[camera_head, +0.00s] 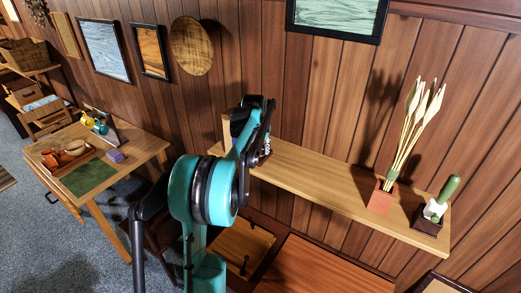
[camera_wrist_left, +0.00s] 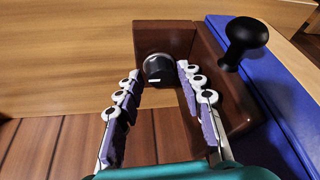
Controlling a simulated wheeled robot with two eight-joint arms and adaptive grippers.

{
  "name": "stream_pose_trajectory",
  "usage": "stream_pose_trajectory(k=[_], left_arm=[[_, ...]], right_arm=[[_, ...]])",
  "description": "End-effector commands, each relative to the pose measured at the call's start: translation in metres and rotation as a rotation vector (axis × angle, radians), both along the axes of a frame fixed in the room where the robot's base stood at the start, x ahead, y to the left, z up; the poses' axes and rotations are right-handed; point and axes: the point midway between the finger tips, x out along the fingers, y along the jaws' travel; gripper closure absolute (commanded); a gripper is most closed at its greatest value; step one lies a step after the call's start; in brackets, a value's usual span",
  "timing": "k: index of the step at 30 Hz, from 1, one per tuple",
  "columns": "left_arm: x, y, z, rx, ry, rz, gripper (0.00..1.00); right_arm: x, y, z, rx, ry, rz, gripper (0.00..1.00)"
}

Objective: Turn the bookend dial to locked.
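In the left wrist view, a reddish-brown wooden bookend (camera_wrist_left: 182,36) carries a round black dial (camera_wrist_left: 158,70) with a pale rim and a small white mark low on its face. No lock label is readable. My left gripper (camera_wrist_left: 159,74) is open, with one purple-and-white finger on each side of the dial. The fingertips are close to it; I cannot tell whether they touch. In the head view, my left arm reaches to the left end of the wall shelf (camera_head: 320,182) and hides most of the bookend and dial. My right gripper is not in view.
A black knob (camera_wrist_left: 245,38) on a stalk and a blue book (camera_wrist_left: 262,95) are right of the dial. On the shelf's right end stand a red pot (camera_head: 381,197) with pale stems and a cactus planter (camera_head: 428,222). A wooden desk (camera_head: 135,150) is left.

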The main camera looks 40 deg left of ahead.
Motion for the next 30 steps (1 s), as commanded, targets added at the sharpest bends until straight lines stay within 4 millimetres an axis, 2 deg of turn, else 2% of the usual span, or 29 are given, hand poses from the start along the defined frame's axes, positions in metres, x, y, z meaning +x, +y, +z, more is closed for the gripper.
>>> stream_pose_trajectory(k=[9, 10, 14, 23, 30], left_arm=[[0.0019, 0.0008, -0.0048, 0.0, 0.0, 0.0, 0.62], [0.0019, 0.0008, -0.0047, 0.0, 0.0, 0.0, 0.65], [0.0019, 0.0007, -0.0046, 0.0, 0.0, 0.0, 0.99], [0.002, 0.0004, -0.0044, 0.0, 0.0, 0.015, 1.0], [0.0028, -0.0011, -0.0039, 0.002, 0.001, 0.116, 1.0]], right_arm=[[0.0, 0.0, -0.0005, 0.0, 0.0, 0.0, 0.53], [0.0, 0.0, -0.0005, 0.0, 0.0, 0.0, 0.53], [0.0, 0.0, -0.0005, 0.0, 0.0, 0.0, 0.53], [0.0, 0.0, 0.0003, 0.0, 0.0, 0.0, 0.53], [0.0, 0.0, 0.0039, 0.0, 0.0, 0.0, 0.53]])
